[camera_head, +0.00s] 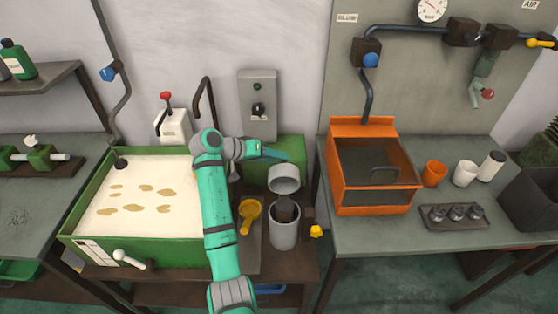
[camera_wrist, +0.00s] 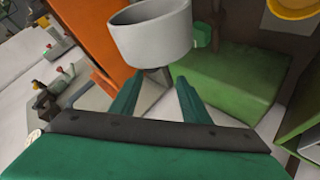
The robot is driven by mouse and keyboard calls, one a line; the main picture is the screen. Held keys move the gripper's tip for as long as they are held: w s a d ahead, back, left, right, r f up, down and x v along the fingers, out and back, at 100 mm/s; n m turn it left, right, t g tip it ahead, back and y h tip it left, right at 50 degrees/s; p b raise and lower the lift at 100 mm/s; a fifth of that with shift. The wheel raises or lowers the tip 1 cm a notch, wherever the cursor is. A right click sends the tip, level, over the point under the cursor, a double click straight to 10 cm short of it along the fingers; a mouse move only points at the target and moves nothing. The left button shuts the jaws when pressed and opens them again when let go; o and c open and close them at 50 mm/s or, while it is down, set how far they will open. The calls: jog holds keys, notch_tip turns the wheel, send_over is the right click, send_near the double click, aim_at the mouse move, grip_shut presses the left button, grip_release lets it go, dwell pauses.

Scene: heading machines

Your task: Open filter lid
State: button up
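The filter is a grey cylindrical canister (camera_head: 284,236) on the low brown bench, with its mouth uncovered and a dark element inside. Its grey round lid (camera_head: 284,184) stands raised behind and above the mouth. In the wrist view the lid (camera_wrist: 150,38) is large at the top centre, just beyond the fingertips. My gripper (camera_head: 287,156) is right behind the lid in the head view. In the wrist view my gripper (camera_wrist: 160,85) has its two green fingers apart, with nothing held between them. Whether a finger touches the lid I cannot tell.
A green box (camera_head: 258,174) lies close under my gripper. A grey switch box (camera_head: 258,100) is on the wall behind. A yellow scoop (camera_head: 249,213) lies left of the canister. An orange tank (camera_head: 376,207) stands right, and a green-framed white vat (camera_head: 85,243) left.

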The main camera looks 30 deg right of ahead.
jog(key=w+a+r, duration=0.1)
jog(key=a+r, duration=0.4)
jog(key=shift+w+r, duration=0.2)
jog(key=shift+w, duration=0.1)
dwell(0.6)
jog(key=shift+a, duration=0.1)
dwell(0.3)
jog(key=v, duration=1)
jog(key=shift+a+r, duration=0.25)
jog(key=shift+a, duration=0.1)
